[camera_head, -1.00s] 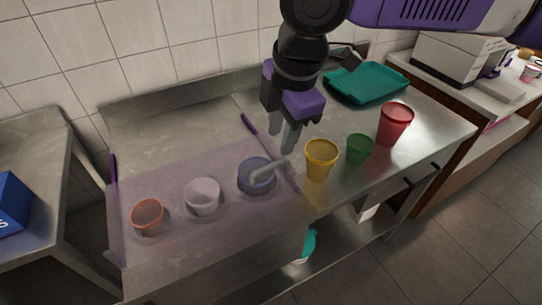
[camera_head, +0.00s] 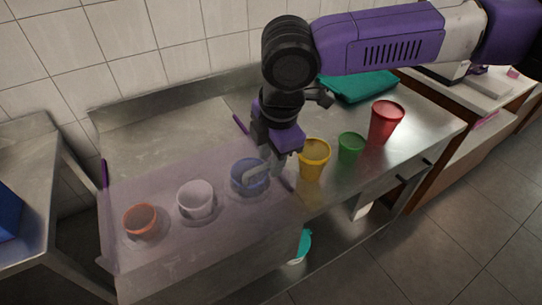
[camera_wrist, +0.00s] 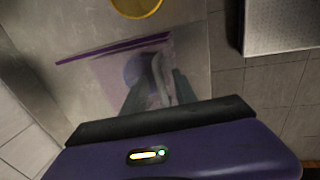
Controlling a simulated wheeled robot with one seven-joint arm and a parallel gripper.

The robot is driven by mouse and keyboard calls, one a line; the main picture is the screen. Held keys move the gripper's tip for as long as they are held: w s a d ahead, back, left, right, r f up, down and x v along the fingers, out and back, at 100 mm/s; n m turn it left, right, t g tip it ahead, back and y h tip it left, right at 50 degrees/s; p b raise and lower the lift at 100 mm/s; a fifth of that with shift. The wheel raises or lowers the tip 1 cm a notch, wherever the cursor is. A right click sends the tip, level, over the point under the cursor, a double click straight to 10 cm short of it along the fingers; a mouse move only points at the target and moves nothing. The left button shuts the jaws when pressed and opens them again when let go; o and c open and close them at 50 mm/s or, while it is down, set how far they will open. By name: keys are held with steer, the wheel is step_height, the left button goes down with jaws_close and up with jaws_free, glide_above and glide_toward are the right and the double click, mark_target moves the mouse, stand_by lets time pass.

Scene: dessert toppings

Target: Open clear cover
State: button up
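The clear cover (camera_head: 150,245) is a see-through, faintly purple box-like lid, lying closed over a row of cups in the steel counter. Its pale curved handle (camera_head: 256,174) is at the right part of the cover, near the blue cup; the handle also shows in the wrist view (camera_wrist: 160,78). My gripper (camera_head: 277,168) is low at the right end of the handle. In the wrist view my gripper (camera_wrist: 158,92) has its two fingers apart, with the handle showing between them. I cannot tell whether either finger touches it.
Orange (camera_head: 140,222), white (camera_head: 196,200) and blue (camera_head: 249,178) cups sit under the cover. Yellow (camera_head: 313,160), green (camera_head: 350,149) and red (camera_head: 385,122) cups stand close on the right. A teal tray (camera_head: 360,86) lies behind them. A tiled wall (camera_head: 180,35) is at the back.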

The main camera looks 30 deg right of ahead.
jaws_close()
stand_by(1.3)
